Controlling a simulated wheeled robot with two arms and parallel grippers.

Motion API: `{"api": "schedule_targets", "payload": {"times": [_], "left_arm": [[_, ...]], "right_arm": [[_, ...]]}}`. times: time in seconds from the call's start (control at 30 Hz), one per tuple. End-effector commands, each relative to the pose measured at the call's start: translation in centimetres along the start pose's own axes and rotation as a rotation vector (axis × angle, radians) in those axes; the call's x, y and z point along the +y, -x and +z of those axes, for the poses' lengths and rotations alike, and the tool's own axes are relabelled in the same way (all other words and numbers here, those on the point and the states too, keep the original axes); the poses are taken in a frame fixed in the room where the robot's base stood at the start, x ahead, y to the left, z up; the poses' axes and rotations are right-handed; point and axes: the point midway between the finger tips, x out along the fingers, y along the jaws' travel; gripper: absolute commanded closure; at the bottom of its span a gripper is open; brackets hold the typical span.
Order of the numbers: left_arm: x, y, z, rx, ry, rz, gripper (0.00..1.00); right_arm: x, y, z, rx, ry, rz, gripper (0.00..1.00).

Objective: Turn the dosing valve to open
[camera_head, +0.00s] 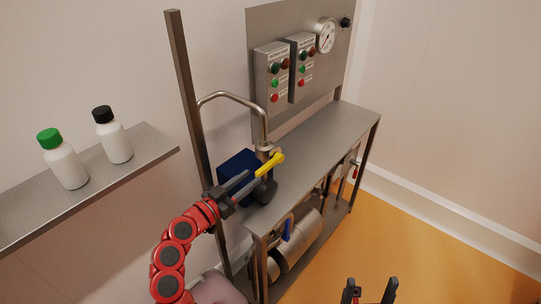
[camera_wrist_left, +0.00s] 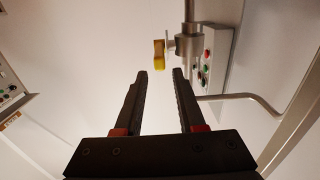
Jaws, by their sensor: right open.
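The valve with a yellow handle (camera_head: 270,165) is on the pipe at the left end of the steel bench, in the head view. The handle slants up to the right there. In the left wrist view the yellow handle (camera_wrist_left: 159,55) is beyond the fingertips, beside the vertical pipe. My left gripper (camera_head: 247,183) is just in front of and left of the handle. In the left wrist view its fingers (camera_wrist_left: 160,74) are apart with nothing between them. My right gripper (camera_head: 370,288) is open and empty at the bottom edge, away from the valve.
A dark blue box (camera_head: 238,166) and a curved steel pipe (camera_head: 232,97) are close to the valve. A control panel (camera_head: 304,30) with buttons and a gauge stands behind the bench (camera_head: 320,135). Two white bottles (camera_head: 67,165) (camera_head: 115,143) stand on the left shelf (camera_head: 20,208). Floor at right is clear.

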Motion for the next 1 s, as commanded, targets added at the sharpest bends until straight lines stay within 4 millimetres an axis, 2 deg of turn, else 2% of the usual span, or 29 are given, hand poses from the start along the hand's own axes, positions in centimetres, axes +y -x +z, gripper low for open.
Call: {"api": "schedule_targets", "payload": {"times": [0.03, 0.2, 0.4, 0.6, 0.93, 0.97, 1.0], "left_arm": [[0.1, -1.4, -0.7, 0.0, -0.001, 0.004, 0.61], [0.1, -4.9, -0.5, -0.001, 0.001, 0.003, 0.61], [0.0, -8.1, -0.3, -0.001, 0.001, 0.0, 0.61], [-0.1, -9.6, -0.1, 0.0, 0.0, -0.001, 0.61], [-0.1, -9.9, 0.0, 0.001, -0.001, -0.003, 0.61], [-0.1, -9.9, 0.0, 0.001, -0.001, -0.003, 0.63], [-0.1, -9.9, 0.0, 0.001, -0.001, -0.003, 0.7]], "right_arm": [[0.1, -1.1, -0.2, 0.0, 0.0, 0.0, 0.21], [0.1, -2.5, -0.4, 0.0, 0.0, 0.0, 0.21], [0.2, -3.6, -0.6, 0.0, 0.0, 0.0, 0.21], [0.2, -4.1, -0.7, 0.0, 0.0, 0.0, 0.21], [0.2, -4.1, -0.7, 0.0, 0.0, 0.0, 0.21], [0.2, -4.1, -0.7, 0.0, 0.0, 0.0, 0.21], [0.2, -4.1, -0.7, 0.0, 0.0, 0.0, 0.21]]}}
